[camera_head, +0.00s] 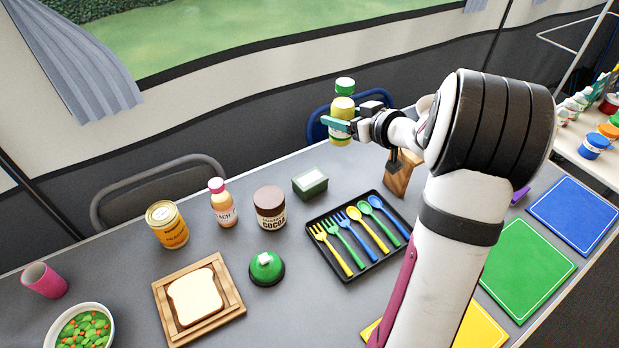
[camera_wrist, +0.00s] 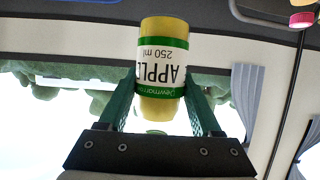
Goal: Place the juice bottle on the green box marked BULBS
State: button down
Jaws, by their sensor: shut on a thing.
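A yellow apple juice bottle (camera_head: 341,107) with a green cap is upright in my gripper (camera_head: 342,125), raised above the far edge of the table. In the wrist view the green fingers (camera_wrist: 160,88) are shut on both sides of the bottle (camera_wrist: 163,50), whose label reads APPLE, 250 ml. A small dark green box (camera_head: 310,181) with a pale top stands on the table, below and a little left of my gripper in the head view. Its marking is too small to read. Nothing is seen on top of it.
A cocoa jar (camera_head: 270,208) stands left of the box, with a pink-capped bottle (camera_head: 223,205) and a yellow can (camera_head: 167,225) beyond. A wooden block (camera_head: 399,175) stands below my wrist.

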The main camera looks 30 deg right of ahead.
jog(key=s+d, duration=0.2)
jog(key=s, duration=0.1)
send_over(310, 178)
notch_tip(310, 178, down, 16)
jog(key=shift+f, duration=0.1)
jog(key=shift+f, duration=0.15)
jog(key=shift+c, duration=0.4)
grip_release()
